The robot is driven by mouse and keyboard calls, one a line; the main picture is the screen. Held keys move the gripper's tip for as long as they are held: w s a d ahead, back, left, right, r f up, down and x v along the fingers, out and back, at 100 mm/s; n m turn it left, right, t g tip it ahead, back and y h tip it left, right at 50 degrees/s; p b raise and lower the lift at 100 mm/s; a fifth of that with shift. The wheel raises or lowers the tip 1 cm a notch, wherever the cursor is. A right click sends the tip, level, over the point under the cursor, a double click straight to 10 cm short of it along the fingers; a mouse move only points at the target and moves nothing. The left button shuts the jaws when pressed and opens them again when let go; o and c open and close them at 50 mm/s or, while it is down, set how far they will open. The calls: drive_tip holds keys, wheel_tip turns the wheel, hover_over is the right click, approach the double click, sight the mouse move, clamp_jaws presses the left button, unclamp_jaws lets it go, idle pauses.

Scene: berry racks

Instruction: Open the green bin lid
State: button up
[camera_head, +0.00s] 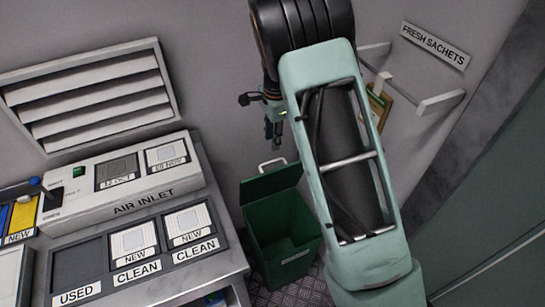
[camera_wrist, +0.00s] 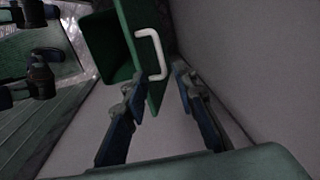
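The green bin (camera_head: 284,250) stands on the floor against the wall, right of the grey console. Its lid (camera_head: 271,184) is raised and tilted up at the back, so the bin's inside shows. A white handle (camera_head: 271,163) sits on the lid's top edge. My gripper (camera_head: 274,130) is above the handle, apart from it, pointing down. In the wrist view my gripper (camera_wrist: 158,80) is open and empty. The lid (camera_wrist: 136,45) and the white handle (camera_wrist: 154,52) show just beyond the fingertips, roughly in line with the gap.
The console (camera_head: 150,250) with an air inlet panel and filter slots stands close at the left. A vent (camera_head: 90,95) is on the wall above it. My arm hides part of the wall and floor.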

sight(272, 162)
drive_tip(key=f, duration=1)
drive_tip(key=shift+w+a+f, duration=0.1)
drive_tip(key=shift+w+a, duration=0.05)
drive_tip(key=shift+w, duration=0.25)
drive_tip(key=shift+c, duration=0.3)
clamp_jaws()
